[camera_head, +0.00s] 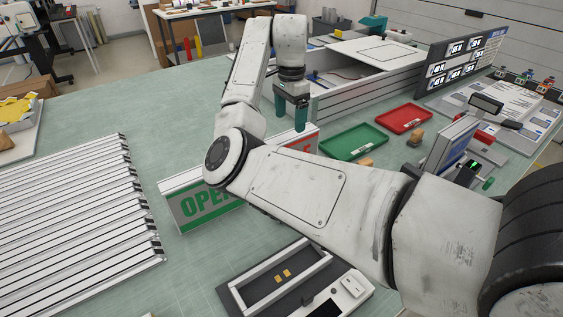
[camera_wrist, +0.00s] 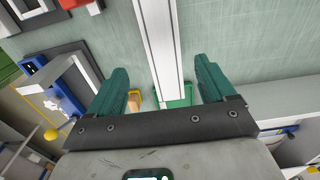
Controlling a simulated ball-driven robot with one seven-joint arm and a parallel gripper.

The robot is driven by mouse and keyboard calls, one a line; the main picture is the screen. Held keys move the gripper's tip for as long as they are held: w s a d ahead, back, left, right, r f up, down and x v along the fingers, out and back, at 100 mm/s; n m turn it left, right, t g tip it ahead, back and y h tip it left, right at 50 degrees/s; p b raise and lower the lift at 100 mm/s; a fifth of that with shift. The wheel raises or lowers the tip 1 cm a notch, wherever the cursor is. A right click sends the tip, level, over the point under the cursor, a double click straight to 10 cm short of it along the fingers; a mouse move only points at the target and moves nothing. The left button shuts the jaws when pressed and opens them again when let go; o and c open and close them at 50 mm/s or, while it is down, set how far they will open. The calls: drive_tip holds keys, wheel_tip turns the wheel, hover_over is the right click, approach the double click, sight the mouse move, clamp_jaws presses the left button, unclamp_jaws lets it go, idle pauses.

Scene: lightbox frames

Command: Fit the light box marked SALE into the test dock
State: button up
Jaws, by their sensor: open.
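The light box with red letters (camera_head: 306,143) stands on the bench, mostly hidden behind my arm; only the end of its lettering shows, so I cannot read the whole word. A second light box (camera_head: 195,205) with green letters starting "OPE" stands in front and to the left, partly covered by my arm. The test dock (camera_head: 237,299), a dark slotted fixture with gold contacts, lies at the front. My gripper (camera_head: 292,118) is open and empty, above the red-lettered box. In the wrist view, a long pale box top (camera_wrist: 158,45) runs between the spread green fingers (camera_wrist: 162,85).
A green tray (camera_head: 345,154) and a red tray (camera_head: 404,119) lie to the right of my gripper. Slatted panels (camera_head: 75,210) fill the left bench. A white-walled bay (camera_head: 365,88) stands behind. A tilted screen (camera_head: 450,145) is at right.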

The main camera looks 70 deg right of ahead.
wheel_tip(320, 180, down, 11)
drive_tip(key=p, duration=0.2)
drive_tip(key=shift+w, duration=0.3)
drive_tip(key=shift+c, duration=0.5)
drive_tip(key=c, duration=1.3)
drive_tip(key=shift+c, duration=0.5)
drive_tip(key=shift+r, duration=0.15)
